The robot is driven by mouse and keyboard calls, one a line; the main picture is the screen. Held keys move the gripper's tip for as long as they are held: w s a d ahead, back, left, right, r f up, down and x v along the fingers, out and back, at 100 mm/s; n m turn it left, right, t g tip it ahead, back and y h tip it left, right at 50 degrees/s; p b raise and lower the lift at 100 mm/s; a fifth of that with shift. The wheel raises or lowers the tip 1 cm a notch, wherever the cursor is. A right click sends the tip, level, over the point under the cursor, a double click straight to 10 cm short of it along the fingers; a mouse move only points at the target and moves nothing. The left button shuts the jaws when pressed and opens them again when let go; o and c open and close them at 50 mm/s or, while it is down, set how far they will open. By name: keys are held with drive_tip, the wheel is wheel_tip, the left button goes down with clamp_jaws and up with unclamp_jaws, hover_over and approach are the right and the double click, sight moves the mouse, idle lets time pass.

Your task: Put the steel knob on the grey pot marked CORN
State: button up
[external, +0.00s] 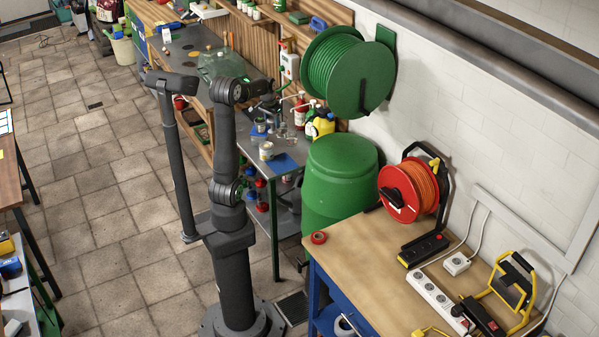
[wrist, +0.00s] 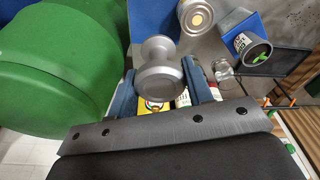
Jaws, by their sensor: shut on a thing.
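The steel knob (wrist: 160,70), round with a wide flange, is held between my gripper's (wrist: 164,88) two fingers in the wrist view. In the external view my gripper (external: 272,104) is above the grey bench, and the knob cannot be made out there. A grey pot (wrist: 240,44) with a white label and a dark top with green on it stands ahead and right of the knob, apart from it. A second pot (wrist: 186,22) with a tan round top stands ahead; it also shows in the external view (external: 266,151). I cannot read CORN on either label.
Blue mats (external: 287,164) lie on the bench. A glass (wrist: 222,69) stands near the labelled pot. Yellow, red and white bottles (external: 321,124) crowd the bench's wall side. A green barrel (external: 340,185) and a hose reel (external: 345,72) are close by.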

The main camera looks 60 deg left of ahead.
drive_tip(key=s+a+r+n, duration=0.2)
drive_tip(key=a+n, duration=0.1)
drive_tip(key=a, duration=0.4)
drive_tip(key=s+a+r+n, duration=0.2)
drive_tip(key=a+n, duration=0.2)
drive_tip(key=a, duration=0.2)
drive_tip(key=w+d+m, duration=0.2)
drive_tip(key=w+d, duration=0.1)
drive_tip(key=w, duration=0.8)
hover_over(260, 120)
drive_tip(key=shift+g+y, duration=0.3)
drive_tip(key=shift+f, duration=5)
drive_tip(key=shift+d, duration=0.1)
drive_tip(key=shift+f, duration=0.2)
drive_tip(key=o, duration=1.1)
drive_tip(key=shift+r, duration=0.1)
